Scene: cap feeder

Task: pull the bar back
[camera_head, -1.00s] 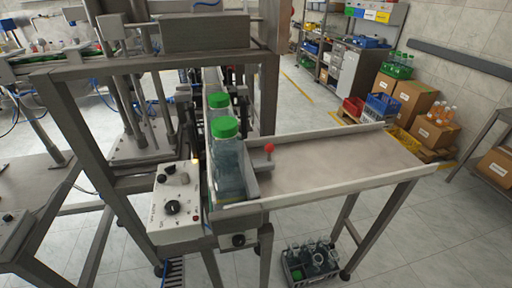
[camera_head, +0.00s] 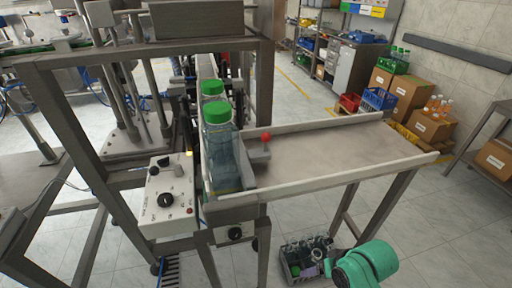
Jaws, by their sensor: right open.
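The bar (camera_head: 258,155) is a grey metal piece with a red ball knob (camera_head: 266,137) on a short upright stem. It sits at the left end of the metal chute table, beside the clear bottles with green caps (camera_head: 217,113). My right gripper (camera_head: 330,266) is at the bottom edge, low and right of the bar and well apart from it. It is small, dark and partly cut off, next to my teal arm part; its jaws are open and nothing shows between them. My left gripper is out of view.
The chute table (camera_head: 340,155) has raised side rims and a bare top. A white control box (camera_head: 168,196) with knobs stands left of the bottles. A crate of bottles (camera_head: 298,262) is on the floor below. Metal frame posts fill the left side.

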